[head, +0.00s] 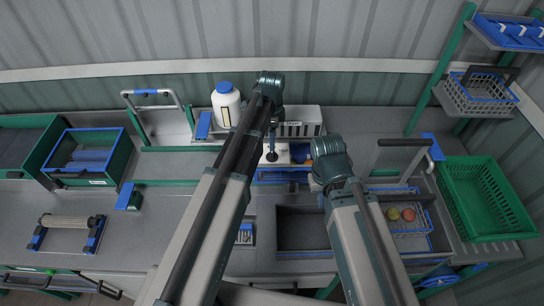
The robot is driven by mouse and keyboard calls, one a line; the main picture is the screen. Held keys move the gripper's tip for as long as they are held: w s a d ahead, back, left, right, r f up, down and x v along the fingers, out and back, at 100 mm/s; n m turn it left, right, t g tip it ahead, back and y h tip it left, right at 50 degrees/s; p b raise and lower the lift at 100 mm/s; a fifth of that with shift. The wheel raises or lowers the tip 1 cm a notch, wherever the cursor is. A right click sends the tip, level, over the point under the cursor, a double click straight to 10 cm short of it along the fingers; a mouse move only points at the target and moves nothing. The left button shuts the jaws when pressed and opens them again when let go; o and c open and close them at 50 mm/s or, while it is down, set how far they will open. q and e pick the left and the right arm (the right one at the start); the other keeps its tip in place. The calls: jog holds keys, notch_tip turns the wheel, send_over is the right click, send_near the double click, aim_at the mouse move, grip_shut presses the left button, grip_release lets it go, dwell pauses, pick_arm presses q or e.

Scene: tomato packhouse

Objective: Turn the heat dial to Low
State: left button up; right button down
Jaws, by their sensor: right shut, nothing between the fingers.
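A grey-white unit with a slotted panel (302,128) stands at the back of the bench, between my two arms. I cannot tell whether this knob is the heat dial, and no dial marks can be read. My right gripper (315,184) is shut and empty, low beside the right arm's teal joint and largely hidden by it. My left arm reaches up across the middle.
A white bottle with a blue cap (227,103) stands left of the unit. A green bin with blue rims (118,160) is at the left and a green crate (480,195) at the right.

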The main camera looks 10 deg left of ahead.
aim_at(272, 153)
pick_arm(q)
notch_tip(272, 153, down, 8)
jog(key=b, duration=0.6)
jog(key=shift+r+b, duration=0.1)
jog(key=shift+b, duration=0.25)
jog(key=shift+c, duration=0.2)
grip_shut()
jog(key=shift+n, duration=0.3)
jog(key=n, duration=1.1)
jog(key=shift+n, duration=0.3)
